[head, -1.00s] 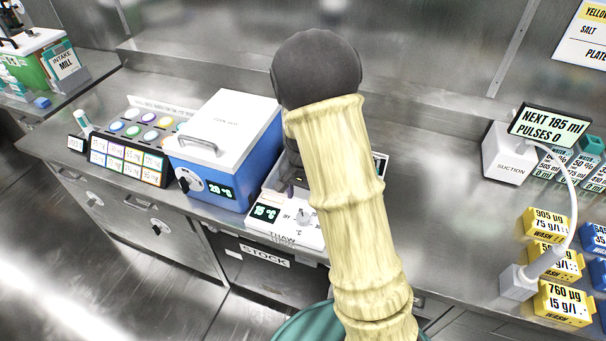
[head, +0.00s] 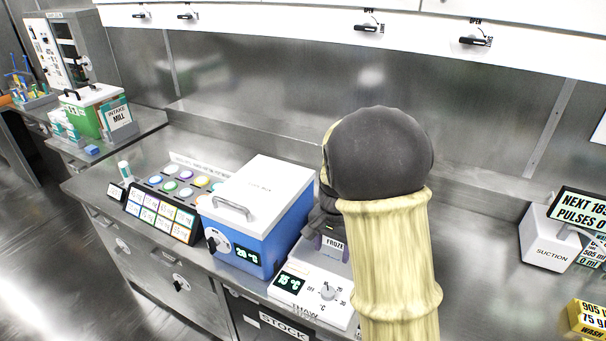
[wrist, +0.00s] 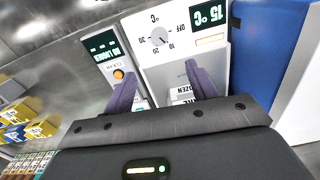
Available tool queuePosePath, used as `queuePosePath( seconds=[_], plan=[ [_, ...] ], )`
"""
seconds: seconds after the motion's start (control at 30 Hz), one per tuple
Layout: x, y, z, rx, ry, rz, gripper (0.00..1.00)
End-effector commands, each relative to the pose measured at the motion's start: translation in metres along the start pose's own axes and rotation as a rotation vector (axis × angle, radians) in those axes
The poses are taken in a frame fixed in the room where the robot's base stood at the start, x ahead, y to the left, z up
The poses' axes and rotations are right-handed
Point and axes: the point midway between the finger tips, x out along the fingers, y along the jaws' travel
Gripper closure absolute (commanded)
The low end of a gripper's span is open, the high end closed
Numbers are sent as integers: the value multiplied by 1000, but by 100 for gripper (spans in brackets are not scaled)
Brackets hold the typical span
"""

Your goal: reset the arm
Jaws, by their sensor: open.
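My arm rises in front of the head view, pale and ribbed with a dark rounded joint, and hides part of the bench. My gripper (head: 322,241) is partly hidden behind it, over the back of the white thaw unit (head: 311,291). In the wrist view my gripper (wrist: 160,88) shows two purple fingers spread apart with nothing held between them. The thaw unit (wrist: 182,50) lies beyond the fingers, with its dial and a 15 °C display. A label reading FROZEN is partly covered by the right finger.
The blue cool box (head: 259,215) with a white lid stands just left of the thaw unit. A rack of coloured caps (head: 168,205) is further left. The suction unit (head: 553,238) and a yellow wash box (head: 588,318) stand right. Bench between is clear.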

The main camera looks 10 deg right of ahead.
Motion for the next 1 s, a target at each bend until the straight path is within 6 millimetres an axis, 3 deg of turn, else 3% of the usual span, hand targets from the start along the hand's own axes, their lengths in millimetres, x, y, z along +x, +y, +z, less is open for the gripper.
queuePosePath(
  seconds=[0.13, 0.27, 0.63, 0.77, 1.0],
  plan=[
    [-2, 5, 5, -27, 5, -9, 43],
    [-8, 21, 22, -128, 28, -35, 43],
    [-20, 85, 103, -622, 196, -83, 43],
    [-19, 92, 112, -690, 221, -80, 43],
    [-19, 92, 113, -694, 222, -80, 43]
  ],
)
